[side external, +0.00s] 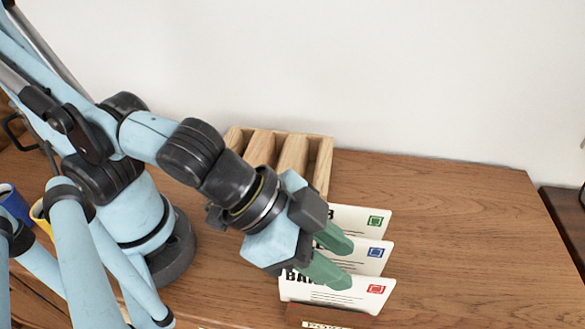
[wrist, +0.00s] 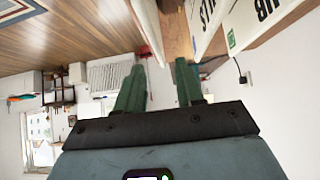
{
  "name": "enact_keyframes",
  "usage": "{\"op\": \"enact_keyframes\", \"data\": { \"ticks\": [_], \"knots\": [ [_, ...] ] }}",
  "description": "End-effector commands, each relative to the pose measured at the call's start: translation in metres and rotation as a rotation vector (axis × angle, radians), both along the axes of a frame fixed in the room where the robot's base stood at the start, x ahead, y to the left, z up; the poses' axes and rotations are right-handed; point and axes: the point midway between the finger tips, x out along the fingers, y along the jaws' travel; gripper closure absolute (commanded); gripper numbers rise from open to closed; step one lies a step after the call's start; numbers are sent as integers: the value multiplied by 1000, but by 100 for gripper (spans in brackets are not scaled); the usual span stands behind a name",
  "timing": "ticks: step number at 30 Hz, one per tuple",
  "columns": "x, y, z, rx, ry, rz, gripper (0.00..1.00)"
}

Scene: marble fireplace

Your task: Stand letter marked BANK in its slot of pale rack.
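Three white letters stand in a row at the front right in the side view. The front letter (side external: 345,291) has a red stamp and bold print starting "BA", the rest hidden by my gripper. The middle letter (side external: 372,264) has a blue stamp, the back letter (side external: 358,215) a green one. My gripper (side external: 347,262) is open, its green fingers over the front and middle letters. In the wrist view my gripper (wrist: 160,68) shows a gap between its fingers, with a pale letter edge (wrist: 148,28) beyond it. The pale rack (side external: 322,165) stands behind, partly hidden by my arm.
A brown wooden holder (side external: 320,313) with a cut-off label is at the bottom edge, below the letters. A blue mug (side external: 12,203) and a yellow mug (side external: 40,212) are at the far left. The wooden top (side external: 460,220) is clear on the right.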

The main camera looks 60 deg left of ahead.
Motion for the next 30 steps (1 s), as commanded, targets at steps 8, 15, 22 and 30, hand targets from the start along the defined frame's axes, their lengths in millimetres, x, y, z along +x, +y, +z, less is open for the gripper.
{"op": "enact_keyframes", "data": {
  "ticks": [8, 15, 22, 30],
  "knots": [
    [9, -8, -10, 0, -1, 1, 63],
    [12, -11, -15, 0, -1, 1, 63],
    [16, -16, -22, 0, 1, 1, 63],
    [25, -25, -34, 0, 0, 0, 63]
  ]
}}
